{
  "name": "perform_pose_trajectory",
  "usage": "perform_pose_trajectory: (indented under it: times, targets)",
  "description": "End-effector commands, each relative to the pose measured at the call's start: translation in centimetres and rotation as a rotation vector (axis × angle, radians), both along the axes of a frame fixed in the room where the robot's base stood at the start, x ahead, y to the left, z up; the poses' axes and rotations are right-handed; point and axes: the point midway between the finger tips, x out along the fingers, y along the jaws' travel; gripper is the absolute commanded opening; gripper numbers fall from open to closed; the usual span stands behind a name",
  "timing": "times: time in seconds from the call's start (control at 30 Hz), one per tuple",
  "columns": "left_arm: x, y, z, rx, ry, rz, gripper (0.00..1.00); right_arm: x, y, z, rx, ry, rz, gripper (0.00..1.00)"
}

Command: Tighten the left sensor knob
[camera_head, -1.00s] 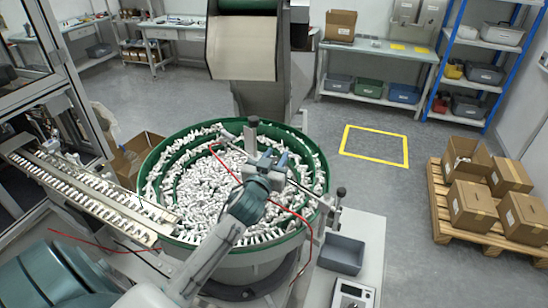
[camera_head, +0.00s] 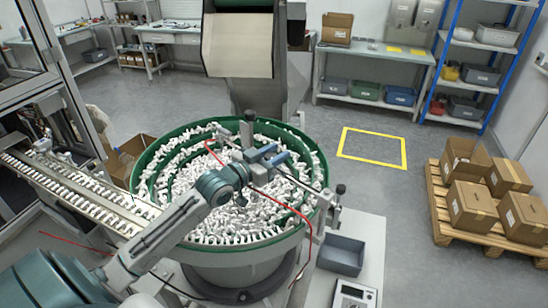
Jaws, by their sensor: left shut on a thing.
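My left gripper (camera_head: 266,156) reaches in from the lower left over the green-rimmed bowl feeder (camera_head: 146,172). A second dark knob (camera_head: 341,189) stands on the bracket at the bowl's right rim, apart from my gripper. My right gripper is not in view.
The bowl is full of small white parts. A red cable runs over the bowl near my left gripper. A linear track (camera_head: 70,185) leaves the bowl at the left. A grey bin (camera_head: 342,254) stands at the right.

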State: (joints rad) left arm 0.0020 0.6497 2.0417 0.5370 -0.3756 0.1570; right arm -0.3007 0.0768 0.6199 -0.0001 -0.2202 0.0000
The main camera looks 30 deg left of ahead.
Motion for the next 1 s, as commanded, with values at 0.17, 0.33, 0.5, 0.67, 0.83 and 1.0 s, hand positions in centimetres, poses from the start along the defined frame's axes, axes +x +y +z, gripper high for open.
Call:
perform_pose_trajectory:
  times: [0.17,0.33,0.5,0.67,0.83,1.0]
  targets:
    - [0.02,0.01,0.01,0.000,0.000,-0.010,0.11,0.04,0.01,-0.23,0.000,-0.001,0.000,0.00]
    - [0.02,0.01,0.03,-0.001,0.000,-0.010,0.11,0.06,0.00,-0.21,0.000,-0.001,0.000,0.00]
    - [0.02,0.01,0.02,-0.001,0.000,-0.010,0.11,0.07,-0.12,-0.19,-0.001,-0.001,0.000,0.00]
    - [0.01,0.00,0.01,-0.001,0.001,-0.010,0.55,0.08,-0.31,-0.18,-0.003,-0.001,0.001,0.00]
    - [0.00,-0.01,-0.01,-0.001,0.001,-0.010,0.55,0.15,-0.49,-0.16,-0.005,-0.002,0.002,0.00]
    - [0.00,0.02,-0.01,-0.001,0.001,-0.010,0.55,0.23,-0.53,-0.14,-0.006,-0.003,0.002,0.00]
